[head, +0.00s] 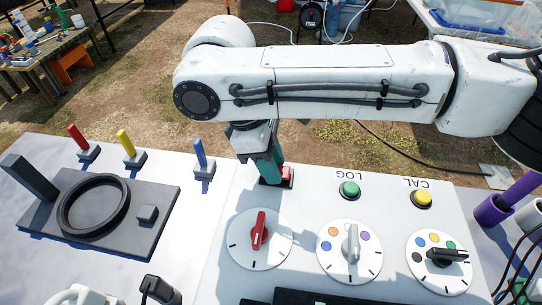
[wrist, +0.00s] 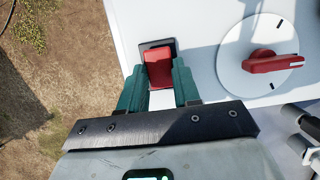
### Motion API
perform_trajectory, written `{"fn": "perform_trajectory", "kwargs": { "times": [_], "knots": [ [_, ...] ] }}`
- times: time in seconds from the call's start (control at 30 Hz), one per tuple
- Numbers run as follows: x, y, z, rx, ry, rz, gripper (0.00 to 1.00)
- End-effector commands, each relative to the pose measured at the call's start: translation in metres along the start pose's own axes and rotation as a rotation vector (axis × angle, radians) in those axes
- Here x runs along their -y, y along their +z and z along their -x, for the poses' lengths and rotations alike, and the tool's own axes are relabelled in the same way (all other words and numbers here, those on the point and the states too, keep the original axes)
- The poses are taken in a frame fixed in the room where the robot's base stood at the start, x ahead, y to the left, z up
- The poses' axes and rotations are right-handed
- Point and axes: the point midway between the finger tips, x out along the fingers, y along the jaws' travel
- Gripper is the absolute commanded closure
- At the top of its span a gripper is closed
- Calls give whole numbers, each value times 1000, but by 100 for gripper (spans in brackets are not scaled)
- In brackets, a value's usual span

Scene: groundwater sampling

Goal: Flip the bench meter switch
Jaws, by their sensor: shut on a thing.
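The bench meter switch is a red rocker in a dark frame. In the wrist view the red switch (wrist: 158,60) sits near the edge of the white panel. My gripper (wrist: 160,72) has its two green fingers on either side of it, shut on it. In the head view my gripper (head: 270,170) reaches down to the panel and hides most of the switch (head: 288,174); only a red part at its right shows. Which way the rocker is tipped I cannot tell.
A red-knob dial (head: 259,238) is just in front of the switch, with two more dials to its right. A green LOG button (head: 349,190) and a yellow CAL button (head: 422,198) stand right. Red, yellow and blue levers (head: 200,155) and a black ring fixture (head: 93,205) are left.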

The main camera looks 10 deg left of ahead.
Motion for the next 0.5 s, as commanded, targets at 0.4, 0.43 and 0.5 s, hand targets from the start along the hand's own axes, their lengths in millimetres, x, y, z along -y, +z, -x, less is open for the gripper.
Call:
{"fn": "perform_trajectory", "kwargs": {
  "times": [0.4,0.43,0.5],
  "knots": [
    [2,9,-2,-271,-9,2,99],
    [2,9,-3,-282,-9,2,99],
    [2,9,-3,-302,-7,1,99]
  ]
}}
